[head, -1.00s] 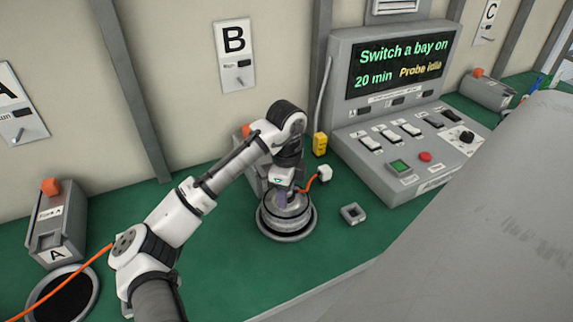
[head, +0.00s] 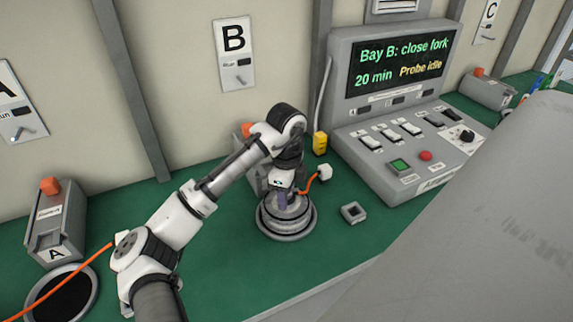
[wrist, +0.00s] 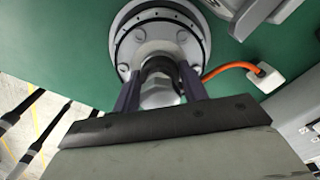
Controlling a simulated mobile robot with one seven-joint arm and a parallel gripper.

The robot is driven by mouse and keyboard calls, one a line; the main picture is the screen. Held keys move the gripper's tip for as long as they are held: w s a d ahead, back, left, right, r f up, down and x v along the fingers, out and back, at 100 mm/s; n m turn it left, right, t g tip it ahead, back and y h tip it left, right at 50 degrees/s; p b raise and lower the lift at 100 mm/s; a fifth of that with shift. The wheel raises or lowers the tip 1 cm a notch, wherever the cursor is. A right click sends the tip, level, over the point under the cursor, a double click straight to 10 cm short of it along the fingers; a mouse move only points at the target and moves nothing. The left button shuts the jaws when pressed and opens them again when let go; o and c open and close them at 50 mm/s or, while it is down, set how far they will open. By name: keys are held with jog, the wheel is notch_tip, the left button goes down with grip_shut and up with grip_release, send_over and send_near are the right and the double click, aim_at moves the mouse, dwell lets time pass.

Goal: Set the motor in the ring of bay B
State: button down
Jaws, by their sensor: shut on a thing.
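The silver hub motor (head: 285,217) sits in the ring of bay B (head: 286,235) on the green bench, upright as far as I can tell. In the wrist view the motor (wrist: 137,50) shows its bolted round face. My gripper (head: 284,200) is above it, its purple fingers on either side of the motor's central shaft (wrist: 160,95) and shut on it. The fingers also show in the wrist view. An orange cable runs from near the shaft to a white plug block (head: 325,172) on the right. My arm partly hides the bay B fork unit (head: 255,178).
A control console (head: 405,150) stands to the right; its screen (head: 402,62) reads "Bay B: close fork", "20 min" and "Probe idle". A small square grey socket (head: 353,212) lies right of the ring. Bay A's fork unit (head: 55,222) is at the left.

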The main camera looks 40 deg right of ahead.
jog(key=shift+f, duration=0.1)
jog(key=c, duration=0.8)
grip_release()
jog(key=shift+o, duration=0.5)
jog(key=shift+f, duration=0.15)
notch_tip(320, 180, up, 14)
jog(key=b, duration=0.1)
